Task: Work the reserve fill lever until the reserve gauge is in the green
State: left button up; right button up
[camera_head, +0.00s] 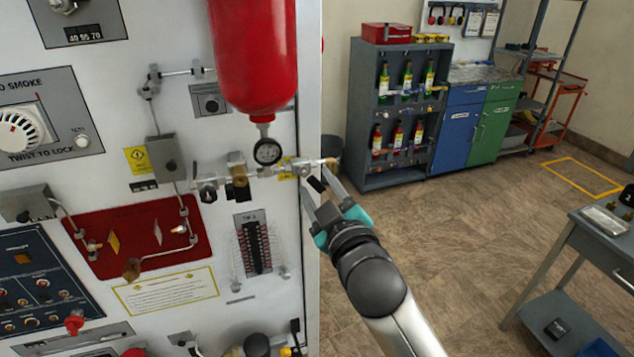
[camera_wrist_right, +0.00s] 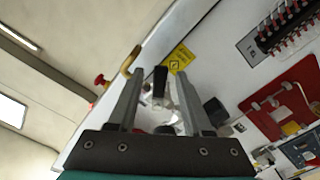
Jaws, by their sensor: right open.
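A panel carries a red cylinder (camera_head: 254,55) with a small round dark gauge (camera_head: 267,152) beneath it. The gauge is too small to read. A metal pipe with brass and silver fittings runs below the gauge to the panel's right edge. A short black lever handle (camera_head: 316,184) shows at that end, and it also shows in the right wrist view (camera_wrist_right: 160,80). My right gripper (camera_head: 314,177) is open, its fingers on either side of the handle; I cannot tell if they touch it. The right wrist view shows both fingers (camera_wrist_right: 157,88). My left gripper is out of view.
A red recessed plate (camera_head: 115,230) with bent tubes and a switch block (camera_head: 253,243) lie left of my right gripper. A grey bottle rack (camera_head: 402,75) stands far back. A grey cart (camera_head: 590,235) stands at right, with open floor between.

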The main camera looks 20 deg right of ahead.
jog(key=shift+w, duration=0.5)
grip_shut()
dwell(0.3)
